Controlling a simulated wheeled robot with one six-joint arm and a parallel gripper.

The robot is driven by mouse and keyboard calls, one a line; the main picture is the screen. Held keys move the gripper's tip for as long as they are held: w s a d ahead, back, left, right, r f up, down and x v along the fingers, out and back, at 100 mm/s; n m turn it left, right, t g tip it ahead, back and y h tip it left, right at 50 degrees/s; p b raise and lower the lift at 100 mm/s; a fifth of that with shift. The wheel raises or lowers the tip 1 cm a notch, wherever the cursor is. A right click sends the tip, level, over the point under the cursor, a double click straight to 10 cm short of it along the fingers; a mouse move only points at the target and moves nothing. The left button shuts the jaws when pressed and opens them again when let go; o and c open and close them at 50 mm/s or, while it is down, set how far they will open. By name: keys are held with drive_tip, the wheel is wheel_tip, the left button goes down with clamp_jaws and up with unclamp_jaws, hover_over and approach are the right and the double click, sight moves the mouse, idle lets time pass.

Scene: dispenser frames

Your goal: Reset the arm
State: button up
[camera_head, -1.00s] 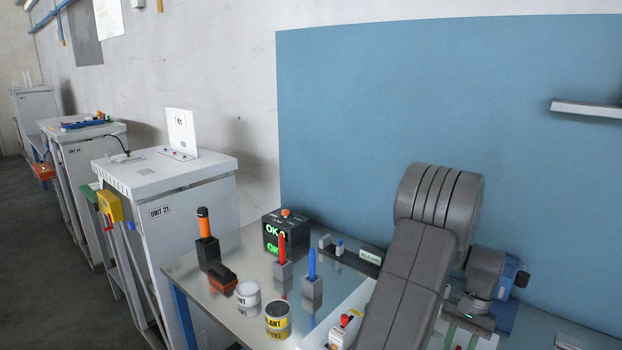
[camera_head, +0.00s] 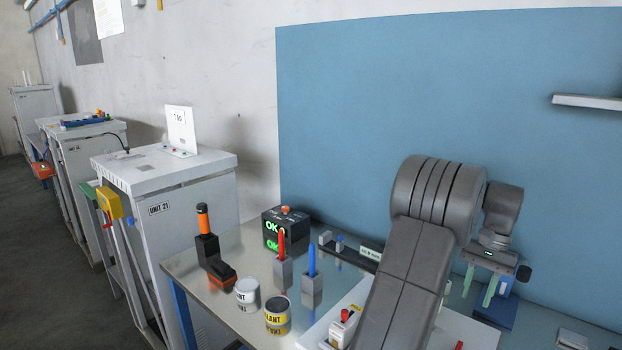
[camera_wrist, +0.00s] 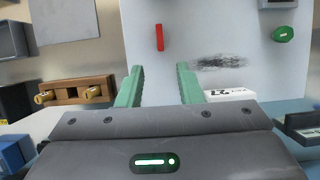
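My gripper (camera_head: 492,284) is at the right of the head view, above the back right of the metal table (camera_head: 217,290). Its two green fingers point down and stand apart, with nothing between them. In the wrist view my gripper (camera_wrist: 160,85) also shows spread, empty fingers. Beyond them lies a white board (camera_wrist: 225,30) with a red bar (camera_wrist: 159,37), a dark scuffed smear and a green knob (camera_wrist: 284,34). My grey arm hides part of the table in the head view.
A red marker (camera_head: 282,245) and a blue marker (camera_head: 311,262) stand in grey holders. A black box (camera_head: 285,230) reads OK. Two cans, one white (camera_head: 247,291) and one yellow (camera_head: 278,312), stand near the front edge. A wall shelf (camera_head: 588,101) is at upper right. Cabinets (camera_head: 170,200) stand left.

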sight(458, 346)
drive_tip(key=p+x, duration=0.1)
drive_tip(key=x, duration=1.2)
drive_tip(key=shift+a+p, duration=0.15)
drive_tip(key=shift+p, duration=0.2)
drive_tip(key=n+h, duration=0.1)
drive_tip(key=n, duration=0.2)
drive_tip(key=n+g, duration=0.1)
drive_tip(key=n, duration=0.1)
drive_tip(key=shift+w+a+n+h+b, duration=0.1)
drive_tip(key=shift+n+h+b, duration=0.3)
drive_tip(key=shift+n+h, duration=0.5)
drive_tip(key=shift+n, duration=0.8)
drive_tip(key=shift+r, duration=0.1)
